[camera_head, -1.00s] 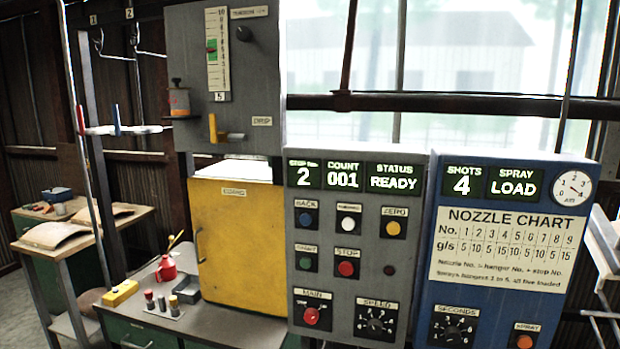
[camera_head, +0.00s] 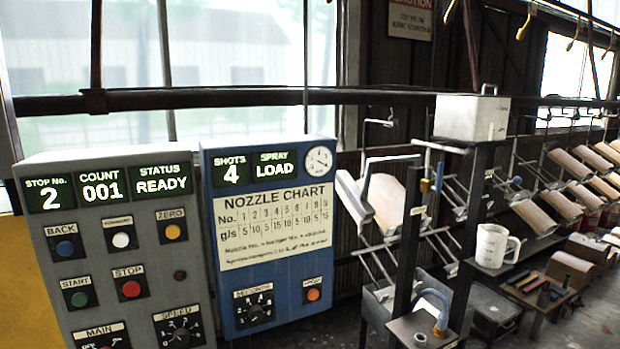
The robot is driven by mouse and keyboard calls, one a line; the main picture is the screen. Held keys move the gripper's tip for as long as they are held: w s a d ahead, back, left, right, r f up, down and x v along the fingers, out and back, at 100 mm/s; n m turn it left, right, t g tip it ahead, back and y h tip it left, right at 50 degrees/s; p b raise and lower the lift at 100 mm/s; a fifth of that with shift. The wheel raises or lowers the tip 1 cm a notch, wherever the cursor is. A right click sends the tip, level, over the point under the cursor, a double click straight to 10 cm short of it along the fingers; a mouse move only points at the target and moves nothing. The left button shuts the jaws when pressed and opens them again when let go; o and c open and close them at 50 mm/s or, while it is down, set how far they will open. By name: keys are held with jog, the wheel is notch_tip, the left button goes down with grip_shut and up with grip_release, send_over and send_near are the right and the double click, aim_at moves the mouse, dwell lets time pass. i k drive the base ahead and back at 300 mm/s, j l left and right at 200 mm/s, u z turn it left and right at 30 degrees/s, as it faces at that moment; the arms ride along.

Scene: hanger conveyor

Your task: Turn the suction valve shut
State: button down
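No part is clearly readable as the suction valve. A small blue fitting with a yellowish part (camera_head: 427,186) sits on the dark post (camera_head: 408,235) right of the blue panel, above a small label too small to read. Lower down, a blue hose (camera_head: 436,298) curves to a brass-coloured fitting (camera_head: 439,331) on a small stand. A small blue-and-orange piece (camera_head: 420,339) is beside it at the bottom edge. I cannot tell which of these is the valve or how it is set. My gripper is not in view.
A grey control panel (camera_head: 42,263) and a blue nozzle-chart panel (camera_head: 223,284) stand at left. A white jug (camera_head: 494,246) stands on a shelf and a pale box (camera_head: 470,117) above it. Hangers with curved boards (camera_head: 565,205) fill the right.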

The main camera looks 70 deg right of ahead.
aim_at(438, 188)
jog(key=z, duration=3.3)
